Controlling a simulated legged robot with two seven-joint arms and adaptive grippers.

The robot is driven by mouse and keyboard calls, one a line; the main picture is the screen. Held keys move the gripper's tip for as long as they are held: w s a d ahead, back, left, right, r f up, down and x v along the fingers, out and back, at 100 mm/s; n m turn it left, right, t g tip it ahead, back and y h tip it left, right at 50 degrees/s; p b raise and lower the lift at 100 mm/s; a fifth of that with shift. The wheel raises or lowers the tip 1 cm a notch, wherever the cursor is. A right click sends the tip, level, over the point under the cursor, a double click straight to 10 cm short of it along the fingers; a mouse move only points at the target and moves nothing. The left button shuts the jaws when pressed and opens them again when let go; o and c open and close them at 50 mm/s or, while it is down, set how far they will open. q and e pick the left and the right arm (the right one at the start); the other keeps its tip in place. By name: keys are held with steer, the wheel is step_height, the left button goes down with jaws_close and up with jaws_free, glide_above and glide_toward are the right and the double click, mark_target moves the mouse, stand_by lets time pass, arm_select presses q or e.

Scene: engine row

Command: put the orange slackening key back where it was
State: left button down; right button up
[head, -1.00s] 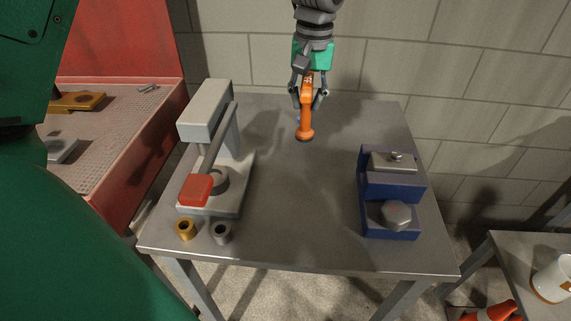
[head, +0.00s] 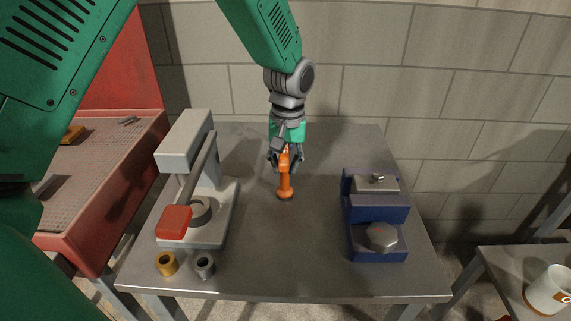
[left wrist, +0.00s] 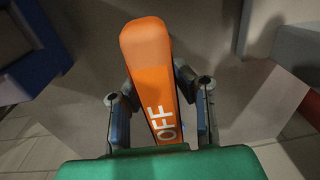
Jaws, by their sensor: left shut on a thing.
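I cannot tell whether the knob touches the top. My left gripper (head: 286,162) comes from above and is shut on the key's upper part. In the left wrist view the key (left wrist: 148,70) stands between the two fingers of the gripper (left wrist: 161,105), with white "OFF" lettering. My right gripper is not in view.
A grey press (head: 183,138) with a red-ended lever (head: 173,221) stands left. A brass bushing (head: 166,264) and a grey bushing (head: 204,265) sit at the front. A blue block fixture (head: 376,207) stands right. The table's middle is clear. A mug (head: 549,291) stands far right.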

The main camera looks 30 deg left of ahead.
arm_select(q)
steer(key=c, duration=1.3)
jaws_free()
steer(key=shift+c, duration=0.2)
steer(key=shift+a+f, duration=0.1)
steer(key=shift+a, duration=0.05)
steer(key=r, duration=0.8)
steer(key=r+p, duration=0.1)
steer(key=r, duration=0.3)
steer(key=shift+w+d+r, duration=0.1)
steer(key=shift+d+r, duration=0.1)
steer(key=shift+d, duration=0.1)
